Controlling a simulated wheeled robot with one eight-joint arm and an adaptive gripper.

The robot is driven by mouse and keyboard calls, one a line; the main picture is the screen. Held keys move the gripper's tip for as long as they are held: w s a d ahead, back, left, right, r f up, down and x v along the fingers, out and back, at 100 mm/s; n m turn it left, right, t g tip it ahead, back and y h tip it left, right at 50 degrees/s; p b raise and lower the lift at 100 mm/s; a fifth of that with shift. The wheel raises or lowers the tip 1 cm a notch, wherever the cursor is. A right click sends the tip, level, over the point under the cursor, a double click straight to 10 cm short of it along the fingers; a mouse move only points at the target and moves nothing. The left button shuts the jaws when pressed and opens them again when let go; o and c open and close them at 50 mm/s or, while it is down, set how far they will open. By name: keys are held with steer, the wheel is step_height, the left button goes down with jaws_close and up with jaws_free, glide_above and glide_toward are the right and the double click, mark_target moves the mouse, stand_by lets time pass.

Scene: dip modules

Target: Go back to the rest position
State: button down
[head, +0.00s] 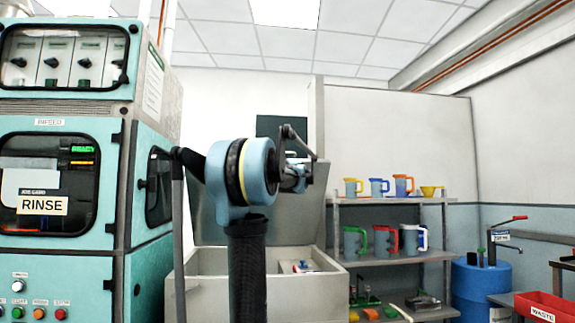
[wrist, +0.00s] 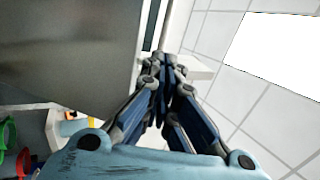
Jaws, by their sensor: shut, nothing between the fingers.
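My gripper (wrist: 168,72) is shut and empty in the wrist view, its fingertips together. In the wrist view it points past a grey panel at the left and the ceiling tiles at the right. In the head view my arm stands upright in the middle, with its light blue joint in front of the open grey bin. My gripper is mostly hidden behind that joint there, and only some dark linkage shows to its right. The gripper touches nothing that I can see.
A teal machine marked RINSE (head: 90,190) stands close at the left. An open grey bin (head: 195,262) with a raised lid is behind my arm. Shelves (head: 385,260) with jugs stand right of it. A blue drum (head: 482,285) and red waste tray (head: 545,308) are far right.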

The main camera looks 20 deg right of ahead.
steer(key=shift+v, duration=0.8)
steer(key=s+a+f+n+g+y, duration=0.1)
steer(key=s+a+f+n+g, duration=0.4)
steer(key=f, duration=0.8)
steer(key=s+a+f+n+g, duration=0.1)
steer(key=s+a+f+g, duration=0.1)
steer(key=s+a+f, duration=0.65)
steer(key=s+a+f+n+g+y, duration=0.1)
steer(key=s+a+f+n+g, duration=0.45)
steer(key=f, duration=1.15)
steer(key=s+a+f+n+g+y, duration=0.1)
steer(key=s+a+f+n+g, duration=0.1)
steer(key=s+a+f, duration=0.3)
steer(key=s+a+f+n+g+y, duration=0.2)
steer(key=s+a+f+n, duration=0.3)
steer(key=s+f, duration=0.5)
steer(key=s+a+f+n+g+y, duration=0.1)
steer(key=s+a+f+n+g, duration=0.2)
steer(key=s+a+f, duration=0.4)
step_height(320, 180, down, 4)
steer(key=shift+s+f+y, duration=0.1)
steer(key=shift+s+y, duration=0.2)
steer(key=shift+s, duration=0.5)
steer(key=shift+a, duration=0.15)
